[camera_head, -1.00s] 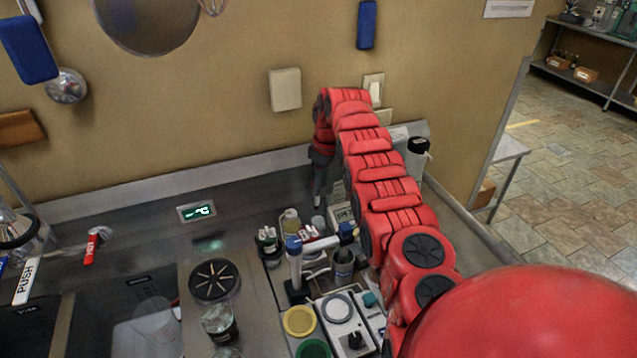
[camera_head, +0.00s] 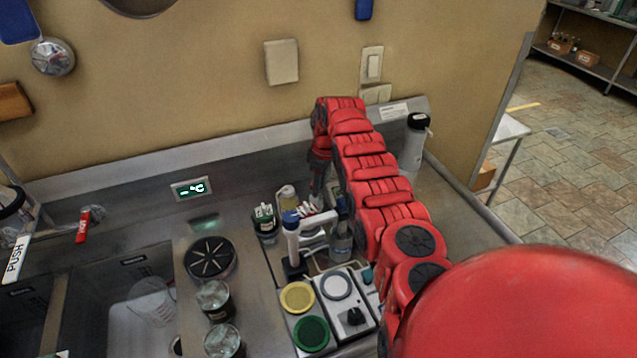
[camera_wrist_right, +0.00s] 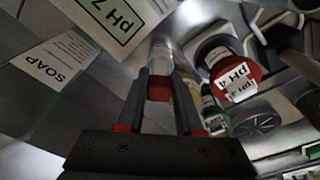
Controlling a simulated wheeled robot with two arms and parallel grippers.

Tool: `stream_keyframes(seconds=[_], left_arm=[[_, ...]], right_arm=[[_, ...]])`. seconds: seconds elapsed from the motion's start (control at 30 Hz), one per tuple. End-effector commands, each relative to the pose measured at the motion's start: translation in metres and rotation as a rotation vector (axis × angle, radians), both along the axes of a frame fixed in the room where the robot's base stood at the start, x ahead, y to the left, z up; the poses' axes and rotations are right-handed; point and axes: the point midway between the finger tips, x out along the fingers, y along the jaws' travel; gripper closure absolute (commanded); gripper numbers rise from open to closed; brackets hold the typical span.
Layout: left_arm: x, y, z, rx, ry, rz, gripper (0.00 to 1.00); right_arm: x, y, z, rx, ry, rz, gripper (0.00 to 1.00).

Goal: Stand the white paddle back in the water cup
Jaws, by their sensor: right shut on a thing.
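My right gripper (camera_head: 317,188) points down behind the bottles at the back of the counter. In the right wrist view, its fingers (camera_wrist_right: 158,88) are closed together on something. A pale, translucent shape (camera_wrist_right: 159,55) shows at the fingertips. It is probably the white paddle, but most of it is hidden and I cannot make out its outline. A clear cup (camera_head: 341,242), probably the water cup, stands right of the white-armed probe stand (camera_head: 292,240), close to my right arm. Its contents are hard to see. My left gripper is not in view.
Bottles (camera_head: 265,222) crowd the area by the gripper; a red-capped pH 4 bottle (camera_wrist_right: 228,75) shows in the wrist view. A meter box (camera_head: 345,318) and yellow and green lids (camera_head: 297,297) lie in front. A sink (camera_head: 120,300) is at left. The back counter left of the bottles is clear.

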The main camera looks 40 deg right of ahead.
Motion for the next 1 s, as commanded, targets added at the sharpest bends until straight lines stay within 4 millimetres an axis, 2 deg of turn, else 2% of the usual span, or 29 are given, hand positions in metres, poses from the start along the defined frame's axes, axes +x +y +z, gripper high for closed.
stream_keyframes(seconds=[0.3,0.33,0.5,0.73,0.9,1.0], left_arm=[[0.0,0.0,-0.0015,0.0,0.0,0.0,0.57],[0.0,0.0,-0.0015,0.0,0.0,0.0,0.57],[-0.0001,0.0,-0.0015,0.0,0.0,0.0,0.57],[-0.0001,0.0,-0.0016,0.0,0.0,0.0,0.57],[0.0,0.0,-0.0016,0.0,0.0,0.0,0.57],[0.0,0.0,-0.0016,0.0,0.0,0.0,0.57]], right_arm=[[0.0003,-0.0002,-0.0019,0.0,-0.001,0.0,1.0],[0.0003,-0.0002,-0.0019,0.0,-0.001,0.0,0.62],[0.0003,-0.0002,-0.0019,0.0,-0.001,0.0,0.32],[0.0003,-0.0002,-0.0019,0.0,-0.001,0.0,0.29],[0.0003,-0.0002,-0.0019,0.0,-0.001,0.0,0.01],[0.0003,-0.0002,-0.0019,0.0,-0.001,0.0,0.01]])
